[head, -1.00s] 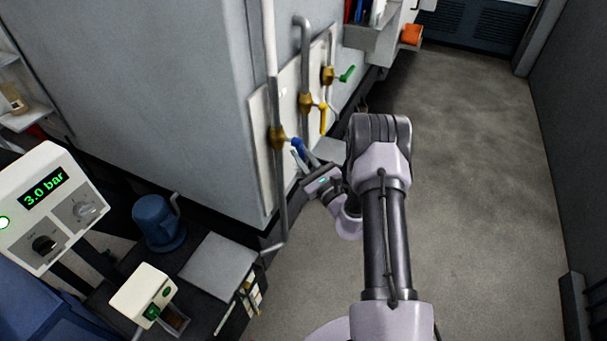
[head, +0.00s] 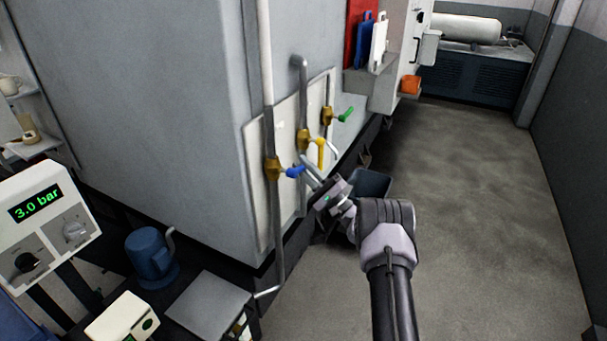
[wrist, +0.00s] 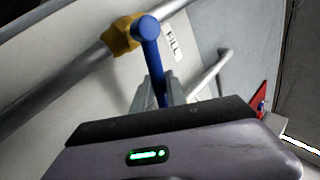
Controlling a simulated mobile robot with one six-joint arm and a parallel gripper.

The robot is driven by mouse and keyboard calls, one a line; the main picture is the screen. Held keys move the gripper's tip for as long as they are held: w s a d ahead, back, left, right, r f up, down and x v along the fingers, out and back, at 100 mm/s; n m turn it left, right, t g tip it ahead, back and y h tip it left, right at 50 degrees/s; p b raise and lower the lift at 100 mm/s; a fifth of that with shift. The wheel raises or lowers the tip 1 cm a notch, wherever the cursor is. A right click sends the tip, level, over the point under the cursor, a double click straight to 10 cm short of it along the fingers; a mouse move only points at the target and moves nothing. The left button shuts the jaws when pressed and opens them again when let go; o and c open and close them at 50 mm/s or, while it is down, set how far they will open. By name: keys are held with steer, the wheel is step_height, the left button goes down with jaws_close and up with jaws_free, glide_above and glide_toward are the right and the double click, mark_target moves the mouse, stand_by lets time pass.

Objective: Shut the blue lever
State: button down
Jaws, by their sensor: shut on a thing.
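The blue lever (head: 294,172) sits on a brass valve (head: 272,168) on the nearest vertical pipe. In the head view it sticks out to the right, across the pipe. My gripper (head: 307,168) reaches it from the right, its fingertips at the lever's outer end. In the wrist view the blue lever (wrist: 152,52) runs from the round hub down between the grey fingers of my gripper (wrist: 158,90), which is shut on it. The fingers hide the lever's far end.
A yellow lever (head: 320,152) hangs downward on the middle pipe, close behind my gripper. A green lever (head: 345,114) sticks out on the far pipe. A gauge box (head: 45,222) reads 3.0 bar at left. The floor at right is clear.

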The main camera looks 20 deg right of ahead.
steer(key=shift+w+d+r+n+g+y, duration=0.1)
steer(key=shift+r+n+g+y, duration=0.25)
steer(key=shift+n+y, duration=0.5)
steer(key=shift+s+r+n+g+y, duration=0.1)
steer(key=shift+r+n+g+y, duration=0.25)
steer(key=shift+n, duration=0.8)
steer(key=shift+w+d+r+n+g+y, duration=0.1)
steer(key=shift+r+n+g+y, duration=0.25)
steer(key=shift+n+y, duration=0.5)
steer(key=shift+r+n, duration=0.1)
steer(key=shift+n, duration=0.15)
steer(key=c, duration=1.3)
jaws_free()
steer(key=shift+c, duration=0.2)
steer(key=shift+a, duration=0.1)
steer(key=p+v, duration=0.3)
steer(key=v, duration=1.4)
steer(key=shift+s, duration=0.2)
